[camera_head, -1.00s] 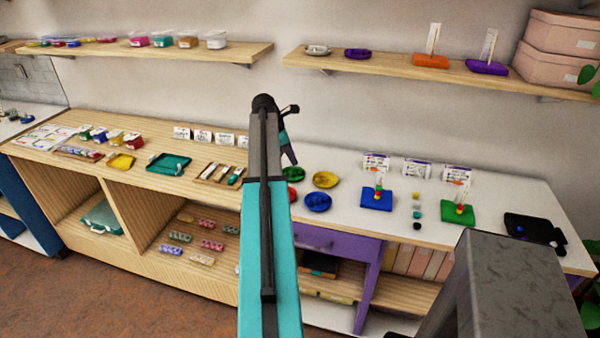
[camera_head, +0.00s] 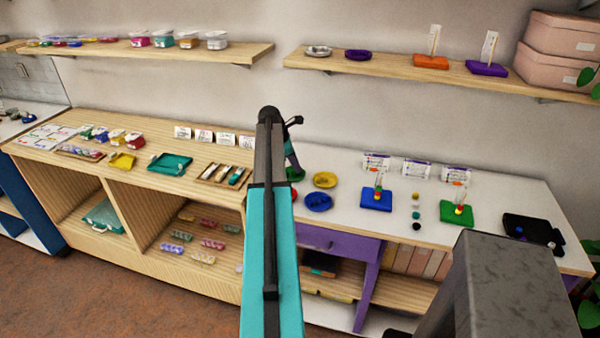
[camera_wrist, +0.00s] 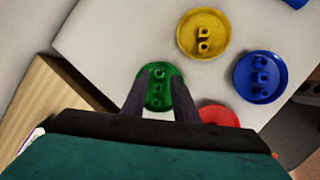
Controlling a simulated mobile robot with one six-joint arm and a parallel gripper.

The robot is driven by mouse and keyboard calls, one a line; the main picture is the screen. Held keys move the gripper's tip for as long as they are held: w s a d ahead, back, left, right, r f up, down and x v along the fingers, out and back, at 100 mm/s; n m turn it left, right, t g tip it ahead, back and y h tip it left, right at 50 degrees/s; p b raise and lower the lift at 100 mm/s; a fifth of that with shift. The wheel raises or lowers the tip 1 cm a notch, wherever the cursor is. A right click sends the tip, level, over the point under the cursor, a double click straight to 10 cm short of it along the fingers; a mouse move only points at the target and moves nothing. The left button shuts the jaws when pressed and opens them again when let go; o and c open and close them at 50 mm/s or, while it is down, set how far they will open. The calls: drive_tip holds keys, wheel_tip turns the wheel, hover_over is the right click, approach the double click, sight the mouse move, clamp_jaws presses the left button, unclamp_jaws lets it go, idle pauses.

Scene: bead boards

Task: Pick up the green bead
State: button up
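A round green dish (camera_wrist: 150,103) lies below my gripper in the wrist view, with a few small green beads (camera_wrist: 158,87) in a row inside it. My gripper (camera_wrist: 160,82) is open, with one finger on each side of the bead row. The fingers overlap the dish in the picture; I cannot tell their height above it. No bead is held. In the head view the green dish (camera_head: 297,174) is partly hidden behind my arm, and my gripper's tips are hard to make out.
A yellow dish (camera_wrist: 219,44), a blue dish (camera_wrist: 272,92) and a partly hidden red dish (camera_wrist: 218,116) stand close by on the white table. A blue board (camera_head: 369,203) and a green board (camera_head: 448,217) with upright pegs stand to the right. Picture cards (camera_head: 416,168) line the back.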

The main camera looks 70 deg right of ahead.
sight(301, 174)
drive_tip(key=x, duration=0.2)
drive_tip(key=shift+d+f+p, duration=0.15)
drive_tip(key=shift+f+p, duration=0.15)
drive_tip(key=shift+p, duration=0.1)
drive_tip(key=shift+s+f, duration=0.1)
drive_tip(key=shift+f, duration=0.25)
drive_tip(key=shift+f, duration=0.1)
clamp_jaws()
